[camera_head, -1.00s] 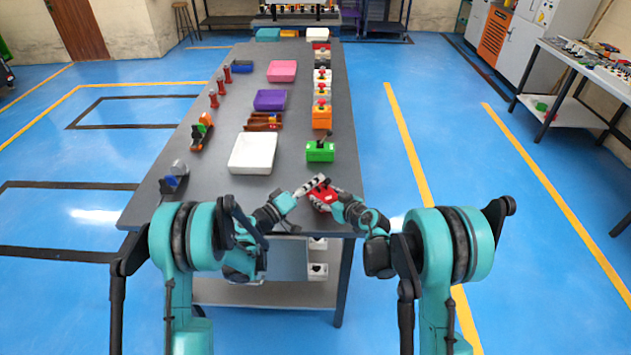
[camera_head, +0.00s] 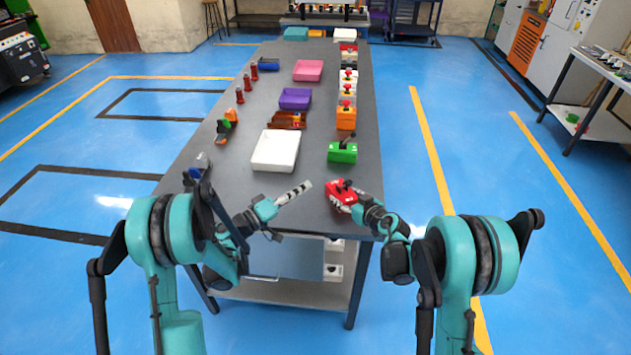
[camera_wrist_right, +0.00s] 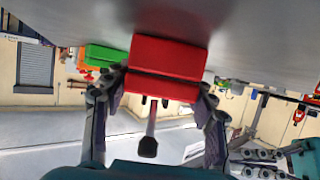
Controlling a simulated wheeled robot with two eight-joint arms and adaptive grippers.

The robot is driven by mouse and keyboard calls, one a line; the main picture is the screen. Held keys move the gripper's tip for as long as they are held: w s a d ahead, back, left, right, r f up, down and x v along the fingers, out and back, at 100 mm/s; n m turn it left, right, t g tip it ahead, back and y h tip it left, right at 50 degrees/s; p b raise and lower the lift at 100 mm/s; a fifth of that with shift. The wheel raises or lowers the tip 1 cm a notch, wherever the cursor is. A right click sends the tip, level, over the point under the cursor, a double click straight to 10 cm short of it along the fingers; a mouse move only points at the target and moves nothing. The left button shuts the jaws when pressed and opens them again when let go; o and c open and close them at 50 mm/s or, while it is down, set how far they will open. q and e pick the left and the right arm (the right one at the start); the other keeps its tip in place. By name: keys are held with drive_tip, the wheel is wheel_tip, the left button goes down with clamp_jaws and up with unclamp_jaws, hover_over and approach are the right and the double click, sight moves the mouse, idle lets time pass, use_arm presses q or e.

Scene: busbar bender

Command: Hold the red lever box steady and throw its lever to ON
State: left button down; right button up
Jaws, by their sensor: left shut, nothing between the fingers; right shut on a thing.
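The red lever box (camera_head: 340,191) is near the table's front right edge. My right gripper (camera_head: 350,198) is shut on it from the front right. In the right wrist view the red box (camera_wrist_right: 166,66) sits between the two fingers, one on each side. I cannot read any ON mark. My left gripper (camera_head: 297,191) is shut and empty, with its tip to the left of the box, apart from it.
A green lever box (camera_head: 342,153) stands behind the red one, with orange and white button boxes beyond. A white tray (camera_head: 276,151) and a brown holder (camera_head: 288,120) are left of it. The grey tabletop (camera_head: 235,180) is clear at the front left.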

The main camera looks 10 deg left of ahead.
idle(0.3)
drive_tip(key=o, duration=1.5)
